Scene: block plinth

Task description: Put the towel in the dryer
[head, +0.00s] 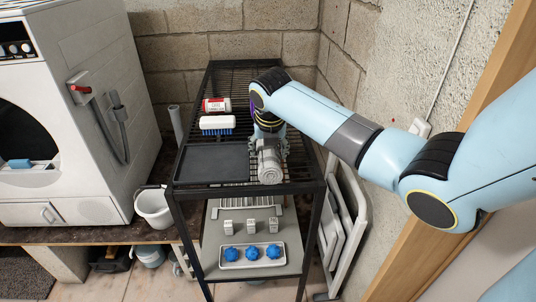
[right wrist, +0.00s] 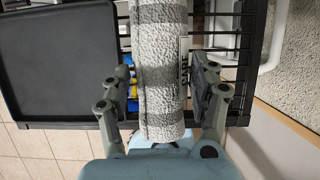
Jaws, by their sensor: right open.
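The towel (head: 270,166) is a grey and white striped roll lying on the black wire shelf. In the right wrist view the towel (right wrist: 161,100) runs lengthwise between the fingers. My right gripper (head: 268,148) is open above it, with its fingers (right wrist: 162,78) on either side of the roll; small gaps show there. The dryer (head: 98,95) is the white machine at the left, cut off by the picture edge. Its dark round front (head: 15,135) shows only in part, and I cannot tell whether its door is open. My left gripper is not in view.
A black tray (head: 211,163) lies left of the towel, with a blue-bristled brush (head: 217,125) and a red-and-white item (head: 216,105) behind. Blue knobs (head: 252,253) sit on the lower shelf. A white bucket (head: 153,207) stands between rack and dryer. A wall is close on the right.

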